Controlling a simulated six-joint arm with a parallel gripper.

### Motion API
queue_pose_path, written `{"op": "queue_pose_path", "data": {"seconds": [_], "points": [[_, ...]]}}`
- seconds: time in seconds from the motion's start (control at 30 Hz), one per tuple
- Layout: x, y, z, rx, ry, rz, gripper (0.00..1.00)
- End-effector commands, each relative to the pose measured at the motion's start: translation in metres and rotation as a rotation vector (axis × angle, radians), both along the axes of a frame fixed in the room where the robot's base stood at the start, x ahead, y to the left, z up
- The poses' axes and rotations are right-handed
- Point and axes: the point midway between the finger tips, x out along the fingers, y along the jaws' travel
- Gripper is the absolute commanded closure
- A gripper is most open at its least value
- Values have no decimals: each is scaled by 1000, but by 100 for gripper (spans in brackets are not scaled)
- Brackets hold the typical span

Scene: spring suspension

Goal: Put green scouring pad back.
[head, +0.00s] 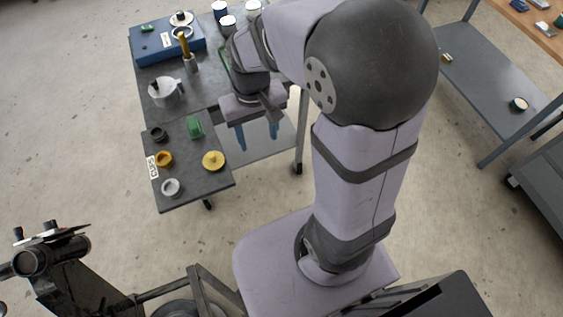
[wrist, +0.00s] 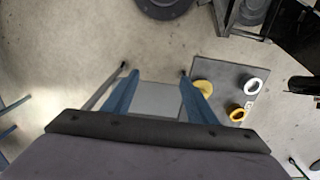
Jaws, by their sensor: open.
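My gripper (head: 257,138) is open and empty, its blue fingers pointing down beside the right edge of the dark table (head: 190,190). In the wrist view nothing is between the fingertips (wrist: 158,75). A green block-like piece (head: 194,127) stands on the near part of the table, left of my gripper and apart from it. A small flat green piece (head: 147,28) lies on the blue case (head: 150,52) at the far left. I cannot tell which green thing is the scouring pad. A green edge (head: 223,57) shows partly behind my arm.
Near the front stand a yellow flanged disc (head: 213,160), a yellow ring (head: 164,158), a white ring (head: 171,187) and a dark ring (head: 158,134). A clear jug (head: 165,91) and a holder with a yellow handle (head: 188,58) stand farther back. A grey lower shelf (head: 262,145) lies beneath my gripper.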

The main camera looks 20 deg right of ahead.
Motion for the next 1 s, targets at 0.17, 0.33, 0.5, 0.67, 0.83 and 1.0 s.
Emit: {"op": "queue_pose_path", "data": {"seconds": [0.17,0.33,0.5,0.67,0.83,1.0], "points": [[-54,-19,-14,0,0,-2,48],[-79,-25,-22,-1,2,0,48],[-84,-26,-24,-1,2,2,48],[-84,-26,-24,-1,3,2,48],[-84,-25,-13,-1,3,1,48],[-84,-25,-12,-1,3,1,48]]}}
